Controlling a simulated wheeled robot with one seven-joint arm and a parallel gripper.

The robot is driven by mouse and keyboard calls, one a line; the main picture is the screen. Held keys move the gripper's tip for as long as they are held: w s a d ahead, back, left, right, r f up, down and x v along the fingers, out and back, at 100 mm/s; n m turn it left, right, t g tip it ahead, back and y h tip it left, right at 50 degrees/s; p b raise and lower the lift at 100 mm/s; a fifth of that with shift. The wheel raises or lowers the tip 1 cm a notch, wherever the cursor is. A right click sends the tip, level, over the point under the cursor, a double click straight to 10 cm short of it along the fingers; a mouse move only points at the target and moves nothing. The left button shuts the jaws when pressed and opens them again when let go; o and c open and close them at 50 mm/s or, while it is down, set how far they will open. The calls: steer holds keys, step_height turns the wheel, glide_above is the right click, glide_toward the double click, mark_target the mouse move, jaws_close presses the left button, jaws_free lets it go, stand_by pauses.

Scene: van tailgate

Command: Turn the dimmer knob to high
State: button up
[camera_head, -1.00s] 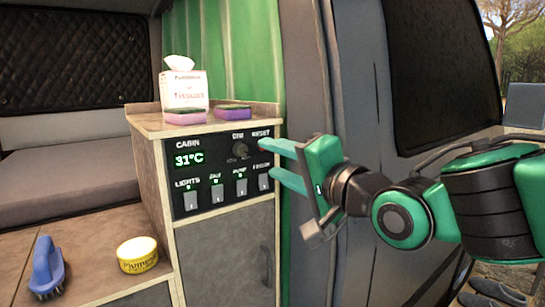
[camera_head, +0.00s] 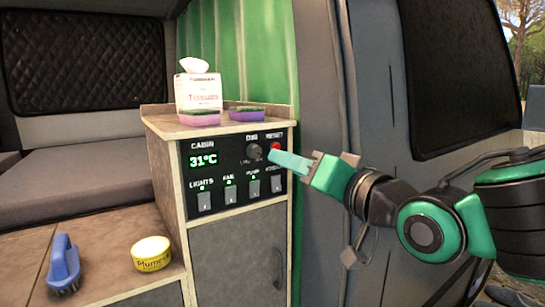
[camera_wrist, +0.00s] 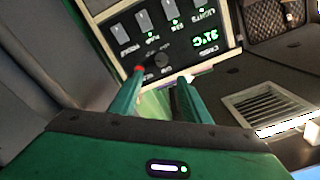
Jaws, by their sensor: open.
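The dimmer knob (camera_head: 254,151) is a small dark round knob under the "DIM" label on the black control panel (camera_head: 228,156). In the wrist view the knob (camera_wrist: 162,60) lies ahead of the gap between my fingers. My gripper (camera_head: 276,158) has green fingers and is just right of the knob in the head view, turned so the fingers overlap. In the wrist view my gripper (camera_wrist: 158,75) is open, with its fingers apart and nothing between them. The knob's pointer direction is too small to tell.
A red reset button (camera_head: 275,146) sits right beside the knob. Several rocker switches line the panel below. Sponges (camera_head: 200,118) and a tissue box (camera_head: 198,92) stand on the counter above. A blue brush (camera_head: 63,262) and yellow tin (camera_head: 151,253) lie at lower left.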

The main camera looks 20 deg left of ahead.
mark_target(258, 152)
steer(key=w+a+n, duration=0.4)
steer(key=a, duration=0.1)
steer(key=w+a+n, duration=0.2)
steer(key=w+a, duration=0.1)
steer(key=shift+a+f, duration=0.1)
steer(key=shift+a, duration=0.1)
stand_by(0.5)
steer(key=shift+n, duration=0.3)
steer(key=c, duration=1)
